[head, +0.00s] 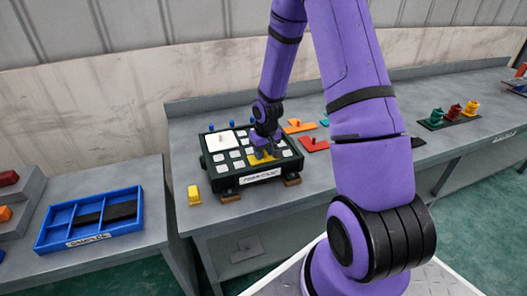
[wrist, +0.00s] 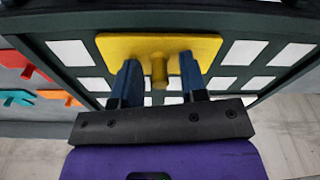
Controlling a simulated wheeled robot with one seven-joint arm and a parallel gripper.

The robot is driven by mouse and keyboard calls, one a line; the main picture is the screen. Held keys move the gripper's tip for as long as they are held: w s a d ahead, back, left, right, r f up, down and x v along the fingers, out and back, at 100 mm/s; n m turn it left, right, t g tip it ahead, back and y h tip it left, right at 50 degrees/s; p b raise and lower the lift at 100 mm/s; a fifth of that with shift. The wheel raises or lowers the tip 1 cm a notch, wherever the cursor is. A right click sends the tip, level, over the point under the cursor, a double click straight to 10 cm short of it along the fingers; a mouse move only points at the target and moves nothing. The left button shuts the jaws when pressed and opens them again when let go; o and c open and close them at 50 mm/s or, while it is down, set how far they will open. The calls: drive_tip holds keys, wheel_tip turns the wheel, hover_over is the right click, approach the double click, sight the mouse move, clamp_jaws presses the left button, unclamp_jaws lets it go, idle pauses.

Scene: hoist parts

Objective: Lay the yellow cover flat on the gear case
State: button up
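The yellow cover (head: 258,159) is on top of the dark green gear case (head: 229,183), over some of its white squares. It also shows in the wrist view (wrist: 118,49), where it looks flat, with a yellow knob (wrist: 159,72) standing from it. My gripper (head: 265,147) is over the cover and partly hides it in the head view. In the wrist view my gripper (wrist: 158,82) is open, with one dark blue finger on each side of the knob and a gap on both sides.
A white plate (head: 219,141) with a small knob sits on the case's left part. Orange (head: 299,126) and red (head: 313,145) pieces lie to the right. A yellow block (head: 194,194) stands left of the case. A blue tray (head: 92,215) is on the left table.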

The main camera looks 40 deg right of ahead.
drive_tip(key=shift+r, duration=0.1)
wheel_tip(320, 180, up, 12)
drive_tip(key=s, duration=0.2)
wheel_tip(320, 180, up, 17)
drive_tip(key=t+h, duration=0.1)
drive_tip(key=t, duration=0.1)
hover_over(266, 160)
drive_tip(key=s+a, duration=0.7)
drive_tip(key=s, duration=0.2)
drive_tip(key=s+a+r+t, duration=0.1)
drive_tip(key=s+a+r, duration=0.2)
drive_tip(key=s, duration=0.5)
drive_tip(key=s+a+r+y, duration=0.1)
drive_tip(key=s+a+r, duration=0.1)
drive_tip(key=s+r, duration=0.3)
drive_tip(key=shift+s+a+r+n+t, duration=0.25)
drive_tip(key=shift+s+a+n+t, duration=0.15)
drive_tip(key=shift+s, duration=1.05)
